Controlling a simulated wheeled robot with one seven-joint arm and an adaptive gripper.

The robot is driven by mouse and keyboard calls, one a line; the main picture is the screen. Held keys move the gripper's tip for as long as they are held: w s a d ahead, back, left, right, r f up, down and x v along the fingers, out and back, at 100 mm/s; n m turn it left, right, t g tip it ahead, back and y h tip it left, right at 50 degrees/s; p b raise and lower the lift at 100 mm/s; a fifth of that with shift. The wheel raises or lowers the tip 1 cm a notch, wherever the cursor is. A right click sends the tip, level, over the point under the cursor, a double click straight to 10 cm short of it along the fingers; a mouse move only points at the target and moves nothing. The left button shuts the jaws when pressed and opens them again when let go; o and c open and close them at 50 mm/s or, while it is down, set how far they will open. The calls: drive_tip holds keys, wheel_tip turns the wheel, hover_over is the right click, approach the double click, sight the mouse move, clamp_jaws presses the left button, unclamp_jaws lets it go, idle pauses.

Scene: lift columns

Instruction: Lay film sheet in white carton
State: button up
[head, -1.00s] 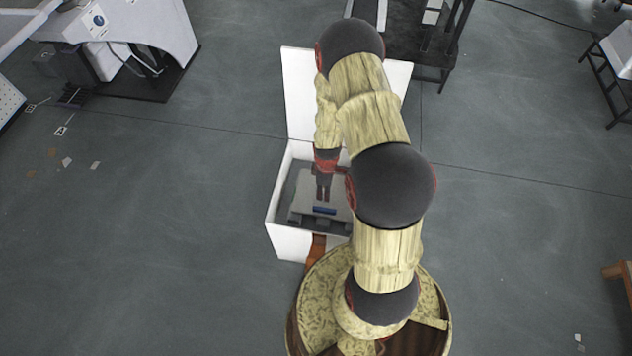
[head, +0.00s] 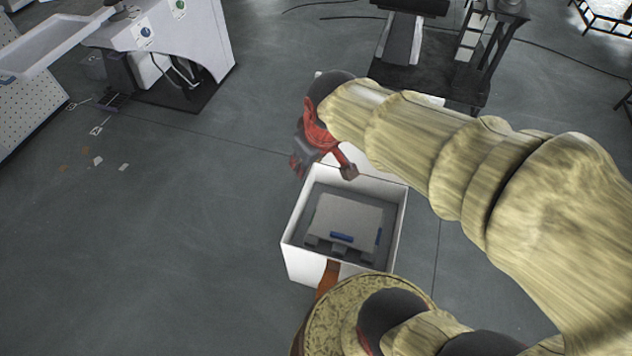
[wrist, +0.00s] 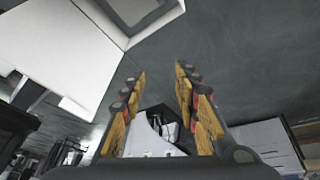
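The white carton (head: 300,262) stands open on the floor, in front of my base in the head view. Inside it lies a grey block-like item with a flat pale top (head: 345,216) and blue parts (head: 341,237). I cannot tell whether that pale top is the film sheet; no other sheet is clear. My gripper (head: 323,170) is above the carton's far left rim, its fingers spread wide. In the wrist view my gripper (wrist: 160,72) is open with nothing between its fingers. The carton's white flap (wrist: 45,40) fills the upper left there.
A white-topped workstation (head: 150,30) stands at the back left, with small scraps (head: 97,161) on the floor nearby. A dark rack (head: 430,75) stands behind the carton. The floor left of the carton is clear.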

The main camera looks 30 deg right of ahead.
drive_tip(key=s+a+r+m, duration=0.1)
drive_tip(key=s+a+r, duration=0.1)
drive_tip(key=s, duration=0.2)
drive_tip(key=s+a+r+t, duration=0.1)
drive_tip(key=s+r, duration=0.2)
drive_tip(key=s, duration=0.2)
drive_tip(key=shift+s+a+r+m, duration=0.15)
drive_tip(key=shift+a+r+m, duration=0.15)
drive_tip(key=shift+a+m, duration=0.1)
idle(0.6)
drive_tip(key=shift+c, duration=0.8)
